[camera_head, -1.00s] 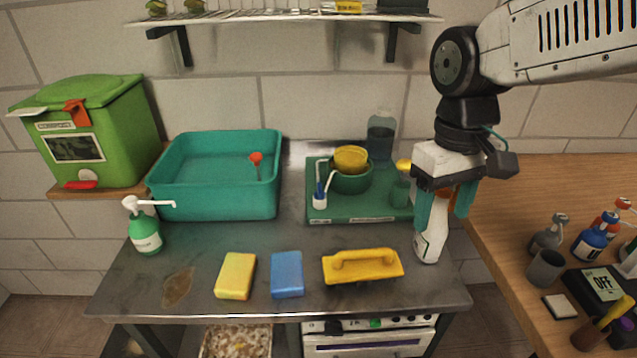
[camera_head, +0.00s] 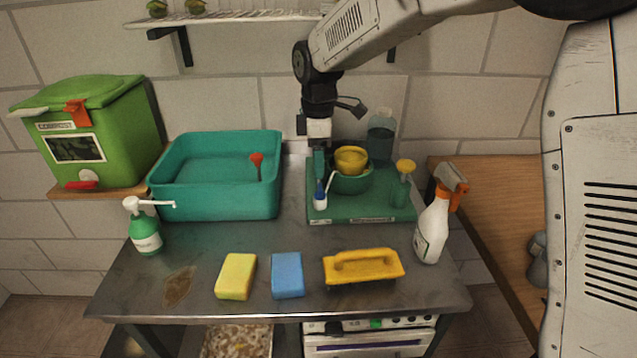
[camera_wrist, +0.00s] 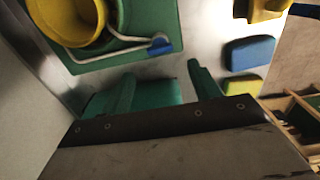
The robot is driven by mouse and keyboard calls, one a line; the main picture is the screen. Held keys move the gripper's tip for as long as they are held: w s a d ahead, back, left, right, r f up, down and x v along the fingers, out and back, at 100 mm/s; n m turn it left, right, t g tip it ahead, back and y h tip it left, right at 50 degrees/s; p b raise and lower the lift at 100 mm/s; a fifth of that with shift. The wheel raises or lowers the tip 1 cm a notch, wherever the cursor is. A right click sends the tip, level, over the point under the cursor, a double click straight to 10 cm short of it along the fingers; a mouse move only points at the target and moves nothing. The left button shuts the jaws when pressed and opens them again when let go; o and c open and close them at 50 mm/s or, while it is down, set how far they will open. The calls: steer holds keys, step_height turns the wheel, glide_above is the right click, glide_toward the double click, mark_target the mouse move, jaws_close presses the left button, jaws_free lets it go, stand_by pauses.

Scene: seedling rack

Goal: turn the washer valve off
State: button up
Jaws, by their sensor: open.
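I cannot make out a washer valve for certain in either view. A white-fronted appliance (camera_head: 368,340) with small knobs on its top strip sits under the counter's front edge in the head view. A small red-topped item (camera_head: 257,162) stands in the teal basin (camera_head: 215,208).
The green tray holds a yellow bowl (camera_head: 350,158). On the counter are a yellow sponge (camera_head: 236,277), a blue sponge (camera_head: 287,275), a yellow-handled float (camera_head: 363,266), a spray bottle (camera_head: 432,230) and a green soap pump (camera_head: 145,235). A green compost bin (camera_head: 95,130) stands left.

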mark_target(319, 188)
step_height(319, 188, down, 7)
steer(key=shift+f, duration=0.1)
steer(key=c, duration=1)
